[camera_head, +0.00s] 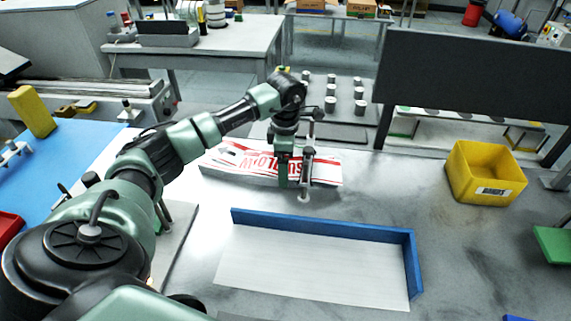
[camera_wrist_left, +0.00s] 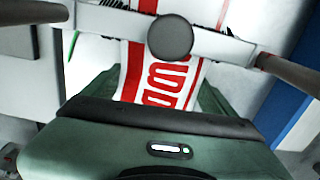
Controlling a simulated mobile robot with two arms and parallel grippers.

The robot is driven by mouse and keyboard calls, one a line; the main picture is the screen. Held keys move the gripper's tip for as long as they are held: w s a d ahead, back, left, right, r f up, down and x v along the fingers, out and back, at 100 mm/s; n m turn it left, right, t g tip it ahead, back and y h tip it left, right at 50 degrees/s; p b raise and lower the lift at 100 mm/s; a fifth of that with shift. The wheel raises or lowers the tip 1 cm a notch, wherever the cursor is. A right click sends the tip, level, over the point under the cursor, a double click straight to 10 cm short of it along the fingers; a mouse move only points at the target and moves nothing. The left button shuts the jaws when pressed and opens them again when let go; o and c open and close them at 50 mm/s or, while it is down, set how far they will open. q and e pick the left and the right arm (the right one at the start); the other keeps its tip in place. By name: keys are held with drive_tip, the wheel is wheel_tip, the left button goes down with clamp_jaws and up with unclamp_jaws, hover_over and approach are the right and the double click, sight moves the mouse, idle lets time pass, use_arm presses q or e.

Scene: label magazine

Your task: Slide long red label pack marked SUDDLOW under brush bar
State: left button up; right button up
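The long label pack (camera_head: 235,160), white with red bands and red SUDDLOW lettering, lies lengthwise across the back of the worktable. It also shows in the left wrist view (camera_wrist_left: 160,80). My left gripper (camera_head: 285,183) points down at the pack's right half, with a green finger at each long edge; it looks shut on the pack. The grey brush bar (camera_head: 308,160) stands just right of the gripper and crosses over the pack. In the left wrist view the bar (camera_wrist_left: 215,45) has a round knob and dark end posts. The pack's right end shows beyond it. My right gripper is not in view.
A white plate with a blue L-shaped fence (camera_head: 320,229) lies in front of the pack. A yellow bin (camera_head: 486,172) stands at the right. A dark panel (camera_head: 470,80) rises behind. The table between the fence and the bin is clear.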

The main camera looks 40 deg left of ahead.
sight(260, 164)
use_arm(q)
drive_tip(key=shift+r, duration=0.1)
drive_tip(key=c, duration=0.8)
drive_tip(key=shift+s+a, duration=0.35)
drive_tip(key=shift+a, duration=0.35)
drive_tip(key=shift+s+a, duration=0.35)
drive_tip(key=shift+a, duration=0.35)
drive_tip(key=shift+s+a+b, duration=0.25)
drive_tip(key=shift+s+a, duration=0.25)
drive_tip(key=shift+a, duration=0.4)
drive_tip(key=shift+s+a+b, duration=0.2)
drive_tip(key=shift+s+a, duration=0.3)
drive_tip(key=shift+a, duration=0.35)
drive_tip(key=o, duration=1.7)
drive_tip(key=shift+o, duration=1)
wheel_tip(260, 164, up, 7)
drive_tip(key=shift+r+b, duration=0.1)
drive_tip(key=shift+b, duration=0.6)
drive_tip(key=shift+r, duration=0.25)
